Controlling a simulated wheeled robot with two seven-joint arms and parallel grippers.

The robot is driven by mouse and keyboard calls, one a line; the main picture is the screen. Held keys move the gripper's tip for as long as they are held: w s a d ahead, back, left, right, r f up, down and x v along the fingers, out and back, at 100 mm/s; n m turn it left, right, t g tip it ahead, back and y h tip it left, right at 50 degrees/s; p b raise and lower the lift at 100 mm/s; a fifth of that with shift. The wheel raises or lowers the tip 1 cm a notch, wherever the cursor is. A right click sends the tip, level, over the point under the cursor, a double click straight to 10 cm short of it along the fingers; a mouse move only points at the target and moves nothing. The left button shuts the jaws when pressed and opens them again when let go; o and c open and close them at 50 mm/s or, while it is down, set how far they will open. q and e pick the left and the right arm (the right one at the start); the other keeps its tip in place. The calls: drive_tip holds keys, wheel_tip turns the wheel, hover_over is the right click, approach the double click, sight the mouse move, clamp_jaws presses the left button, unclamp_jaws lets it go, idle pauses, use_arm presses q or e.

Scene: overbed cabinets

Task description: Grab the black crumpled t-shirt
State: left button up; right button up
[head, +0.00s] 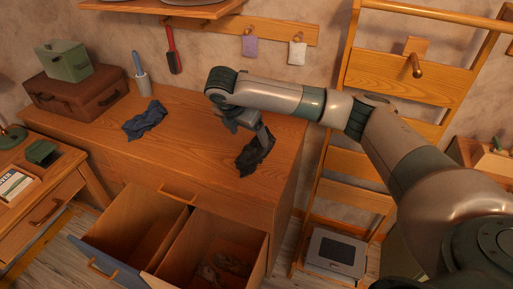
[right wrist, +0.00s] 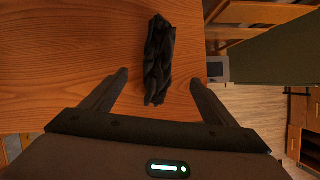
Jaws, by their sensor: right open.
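The black crumpled t-shirt (head: 254,156) lies on the right part of the wooden dresser top in the head view. In the right wrist view the t-shirt (right wrist: 159,60) is a dark, wrinkled, long bundle, ahead of the fingertips and roughly centred between them. My right gripper (head: 262,136) is above the t-shirt, its fingers pointing down towards it. In the right wrist view the right gripper (right wrist: 160,78) is open, with nothing between its fingers. My left gripper does not show.
A blue crumpled cloth (head: 145,119) lies on the dresser (head: 190,140) to the left. A brown suitcase (head: 78,92) with a green box on top stands at the back left. Two drawers (head: 215,240) are pulled out below. A ladder-like wooden rack (head: 400,75) stands right.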

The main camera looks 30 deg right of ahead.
sight(254, 145)
drive_tip(key=p+x, duration=0.1)
drive_tip(key=x, duration=0.6)
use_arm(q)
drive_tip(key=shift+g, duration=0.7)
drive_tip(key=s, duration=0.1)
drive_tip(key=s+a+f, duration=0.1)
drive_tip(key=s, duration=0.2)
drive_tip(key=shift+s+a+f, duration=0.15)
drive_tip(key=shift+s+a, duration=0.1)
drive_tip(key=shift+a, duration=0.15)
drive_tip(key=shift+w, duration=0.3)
use_arm(e)
drive_tip(key=shift+f, duration=0.1)
drive_tip(key=shift+w+d+f, duration=0.2)
drive_tip(key=shift+d+f, duration=0.05)
drive_tip(key=shift+f, duration=0.2)
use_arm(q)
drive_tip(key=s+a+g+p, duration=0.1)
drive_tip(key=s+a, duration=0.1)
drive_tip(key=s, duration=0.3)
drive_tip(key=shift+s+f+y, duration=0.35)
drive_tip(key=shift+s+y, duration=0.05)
use_arm(e)
drive_tip(key=x, duration=0.4)
drive_tip(key=shift+w, duration=0.1)
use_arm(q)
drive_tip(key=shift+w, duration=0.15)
